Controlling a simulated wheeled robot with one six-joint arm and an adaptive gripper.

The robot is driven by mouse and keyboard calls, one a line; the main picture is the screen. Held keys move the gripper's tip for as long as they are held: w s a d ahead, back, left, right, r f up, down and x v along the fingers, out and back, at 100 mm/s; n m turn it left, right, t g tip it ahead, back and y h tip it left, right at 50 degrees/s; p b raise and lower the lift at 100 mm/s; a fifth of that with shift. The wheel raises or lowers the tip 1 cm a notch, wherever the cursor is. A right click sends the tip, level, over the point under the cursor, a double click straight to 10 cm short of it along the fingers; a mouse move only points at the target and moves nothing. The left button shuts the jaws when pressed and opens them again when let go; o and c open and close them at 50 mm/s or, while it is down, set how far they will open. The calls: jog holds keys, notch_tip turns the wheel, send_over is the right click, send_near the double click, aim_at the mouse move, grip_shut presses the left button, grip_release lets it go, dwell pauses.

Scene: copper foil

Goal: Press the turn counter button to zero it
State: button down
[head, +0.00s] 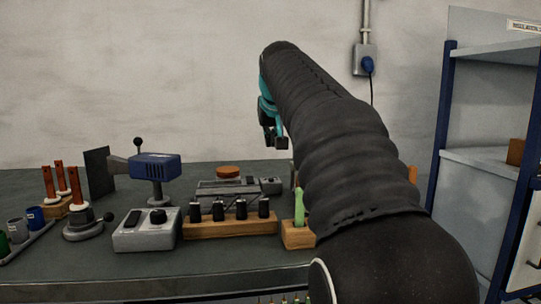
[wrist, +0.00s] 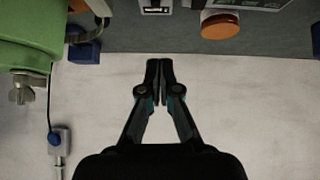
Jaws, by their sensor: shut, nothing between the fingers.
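A small grey box with a dark window, which looks like the turn counter (head: 270,186), stands on the bench at the right of a flat grey device. In the wrist view a small box with a pale-framed dark window (wrist: 155,7) is cut by the top edge and seems to be the same one. I cannot make out its button. My gripper (head: 273,138) is shut and empty, raised above the bench near its back edge. In the wrist view the closed fingertips (wrist: 159,62) are apart from the box and appear against the wall.
An orange-brown disc (head: 228,170) sits behind the flat grey device (head: 225,187). A wooden block with dark knobs (head: 230,228) and a green-handled tool (head: 299,207) stand in front. A large green machine (wrist: 30,42) fills the wrist view's upper left. Blue-posted shelving (head: 445,100) stands right.

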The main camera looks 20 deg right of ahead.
send_over(270, 181)
notch_tip(270, 181, down, 7)
jog(key=f, duration=0.1)
jog(key=f+b, duration=0.1)
jog(key=shift+s+a+f, duration=0.2)
jog(key=shift+s+f, duration=0.15)
jog(key=shift+s, duration=0.05)
jog(key=shift+f, duration=0.45)
jog(key=shift+f+b, duration=0.55)
jog(key=shift+f, duration=0.55)
jog(key=s+a+r+p, duration=0.1)
jog(key=s+r, duration=0.2)
jog(key=r, duration=0.3)
jog(key=s+a+r+p, duration=0.1)
jog(key=s+r, duration=0.2)
jog(key=r, duration=0.3)
jog(key=shift+s+a+r+p, duration=0.2)
jog(key=shift+s+a+p, duration=0.05)
jog(key=shift+s+p, duration=0.15)
